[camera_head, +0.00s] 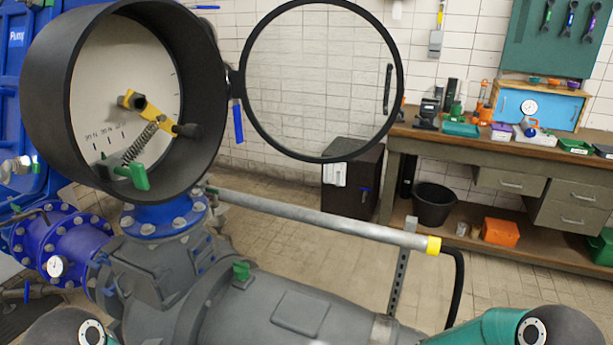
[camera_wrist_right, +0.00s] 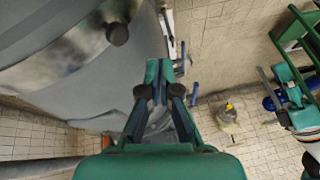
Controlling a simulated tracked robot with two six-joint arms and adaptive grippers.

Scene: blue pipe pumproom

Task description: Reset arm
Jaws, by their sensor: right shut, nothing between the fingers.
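A large round black housing (camera_head: 48,75) stands open at the upper left of the head view. Inside it are a white dial face (camera_head: 105,60), a yellow lever (camera_head: 150,108) with a black knob, a coil spring (camera_head: 140,142) and a green handle (camera_head: 138,176). Its round glass cover (camera_head: 320,80) is swung open to the right. My right gripper (camera_wrist_right: 165,72) shows in the right wrist view, with its green fingers together and nothing held. In the head view only parts of my arms show at the bottom edge. My left gripper is out of view.
Grey pipework (camera_head: 270,310) fills the lower middle, with a blue flanged pipe (camera_head: 75,240) at left. A workbench (camera_head: 450,148) with tools stands at right; a black bucket (camera_head: 433,205) is beneath. Tiled floor lies between.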

